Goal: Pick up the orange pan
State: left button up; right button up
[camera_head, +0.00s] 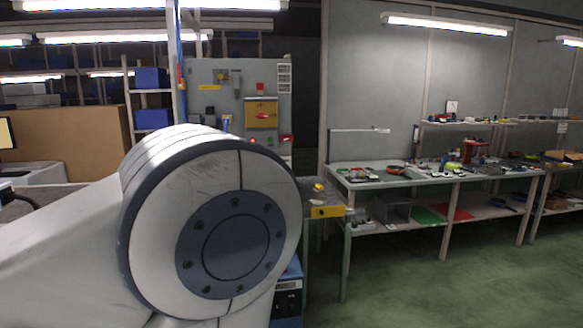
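Neither of my grippers shows in the picture. My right arm is out of view.
A long workbench (400,181) with tools and small parts stands at the right, with a lower shelf. A smaller table with a yellow drawer front (326,211) stands at the centre. Green floor (460,285) is clear at the lower right. Shelves with blue bins (151,119) stand at left.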

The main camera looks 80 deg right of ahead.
aim_at(400, 172)
jog(key=z, duration=3.45)
